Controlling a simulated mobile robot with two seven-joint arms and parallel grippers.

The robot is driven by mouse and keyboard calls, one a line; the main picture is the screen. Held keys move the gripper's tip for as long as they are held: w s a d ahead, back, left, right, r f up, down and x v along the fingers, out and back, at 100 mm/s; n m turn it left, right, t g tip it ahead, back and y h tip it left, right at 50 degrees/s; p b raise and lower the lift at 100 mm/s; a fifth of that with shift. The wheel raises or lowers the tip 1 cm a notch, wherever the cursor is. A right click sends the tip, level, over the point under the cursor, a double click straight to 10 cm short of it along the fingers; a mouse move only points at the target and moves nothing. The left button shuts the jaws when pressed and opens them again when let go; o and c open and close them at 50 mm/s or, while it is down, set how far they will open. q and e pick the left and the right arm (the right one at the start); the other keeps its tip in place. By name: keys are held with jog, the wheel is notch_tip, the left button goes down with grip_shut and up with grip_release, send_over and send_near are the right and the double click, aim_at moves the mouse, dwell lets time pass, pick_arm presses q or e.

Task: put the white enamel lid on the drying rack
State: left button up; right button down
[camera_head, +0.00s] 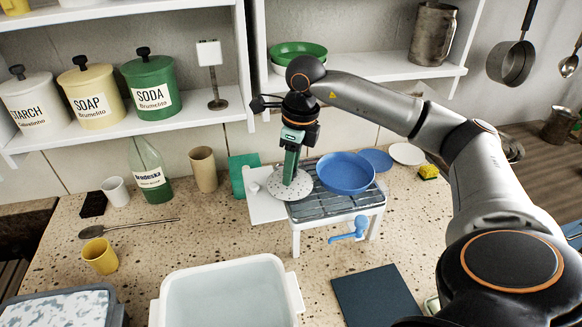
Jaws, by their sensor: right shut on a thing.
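The white enamel lid (274,189) is a round, pale, speckled disc. It is at the left end of the drying rack (330,216), a white stand with a dark wire grid on top. My right gripper (290,176) points down from above and is shut on the lid near its middle, hiding part of it. The lid overlaps the rack's left part and the white side board (264,208). I cannot tell whether it touches the grid. A blue bowl (346,172) sits on the grid just right of the lid. My left gripper is not in view.
A blue crank handle (350,231) sticks out at the rack's front. A green box (243,172) and a tan cup (204,169) stand behind and left. A white basin (228,296) is in front. The shelf (150,118) hangs above left.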

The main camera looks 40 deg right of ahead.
aim_at(297, 182)
jog(key=shift+f, duration=0.45)
jog(key=shift+c, duration=2.3)
grip_release()
jog(key=shift+b, duration=0.3)
jog(key=shift+r, duration=0.1)
notch_tip(297, 182, up, 12)
jog(key=s+p, duration=0.1)
jog(key=shift+s+d, duration=0.15)
jog(key=shift+d, duration=0.2)
jog(key=shift+s+r, duration=0.1)
